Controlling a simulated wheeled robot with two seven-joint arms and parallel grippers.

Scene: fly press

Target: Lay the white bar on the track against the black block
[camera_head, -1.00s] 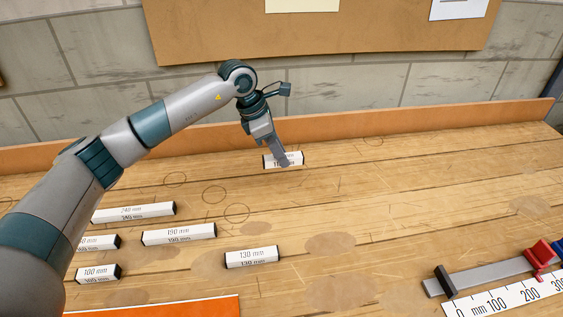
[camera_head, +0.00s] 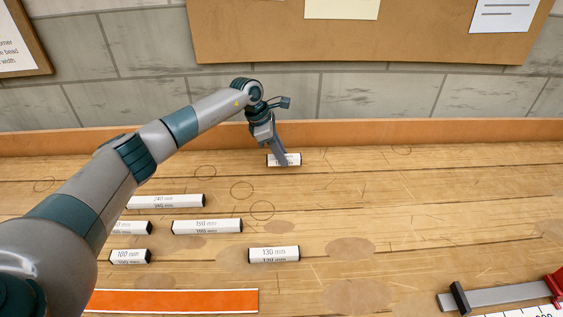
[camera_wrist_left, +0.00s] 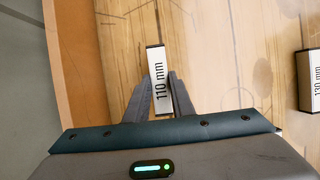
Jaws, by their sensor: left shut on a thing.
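My left gripper (camera_head: 283,163) is shut on a white bar with black ends (camera_head: 292,159), at the back of the bench. In the left wrist view the bar (camera_wrist_left: 157,64) lies between the two fingers (camera_wrist_left: 162,98) and reads 110 mm. I cannot tell whether it still touches the wood. The grey track (camera_head: 508,294) is at the lower right, with the black block (camera_head: 460,297) standing at its left end. The track's right part is cut off by the picture edge. My right gripper is not in view.
Other white bars lie left and front: 240 mm (camera_head: 167,201), 190 mm (camera_head: 207,226), 100 mm (camera_head: 130,256), 130 mm (camera_head: 274,255). A red piece (camera_head: 554,287) sits on the track. An orange strip (camera_head: 175,300) lies in front. The bench between the held bar and track is clear.

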